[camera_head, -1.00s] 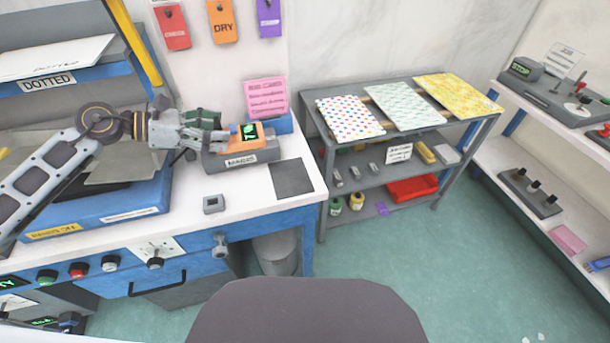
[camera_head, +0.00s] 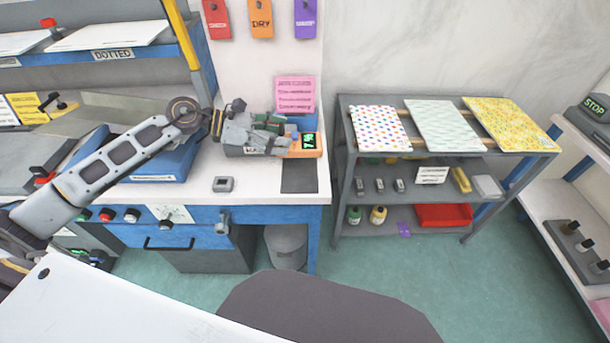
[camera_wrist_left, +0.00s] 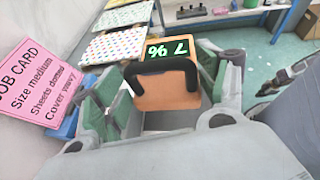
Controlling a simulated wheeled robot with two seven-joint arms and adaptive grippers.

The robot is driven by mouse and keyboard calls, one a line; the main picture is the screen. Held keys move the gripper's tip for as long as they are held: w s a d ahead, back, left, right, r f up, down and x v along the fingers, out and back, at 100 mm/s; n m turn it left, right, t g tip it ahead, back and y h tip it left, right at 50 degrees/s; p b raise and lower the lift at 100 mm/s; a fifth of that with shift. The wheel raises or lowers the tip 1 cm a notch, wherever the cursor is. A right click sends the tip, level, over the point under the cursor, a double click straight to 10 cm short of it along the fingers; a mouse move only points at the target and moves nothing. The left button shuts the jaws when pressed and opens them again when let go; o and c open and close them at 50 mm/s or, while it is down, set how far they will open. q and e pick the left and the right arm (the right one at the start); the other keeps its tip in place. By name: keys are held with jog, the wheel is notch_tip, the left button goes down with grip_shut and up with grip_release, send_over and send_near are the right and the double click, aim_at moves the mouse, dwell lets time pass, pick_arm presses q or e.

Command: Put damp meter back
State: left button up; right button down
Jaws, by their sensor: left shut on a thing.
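The damp meter (camera_head: 309,145) is an orange block with a dark screen and green digits. In the left wrist view the meter (camera_wrist_left: 165,92) sits between the green-padded fingers, its screen showing a 7 and a percent sign. My left gripper (camera_head: 275,135) is shut on the meter at the right part of the white bench. The arm hides most of the grey holder behind it, and I cannot tell whether the meter touches the holder or the bench. My right gripper is not in view.
A pink job card (camera_head: 295,94) stands behind the meter. A shelf rack with patterned sheets (camera_head: 380,128) stands to the right. A dark chair back (camera_head: 330,310) is below.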

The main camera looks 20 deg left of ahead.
pick_arm(q)
jog(key=shift+a, duration=0.1)
jog(key=shift+f, duration=3.1)
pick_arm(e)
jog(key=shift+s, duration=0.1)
pick_arm(q)
jog(key=shift+f, duration=1.9)
jog(key=shift+c, duration=0.2)
jog(key=o, duration=1.3)
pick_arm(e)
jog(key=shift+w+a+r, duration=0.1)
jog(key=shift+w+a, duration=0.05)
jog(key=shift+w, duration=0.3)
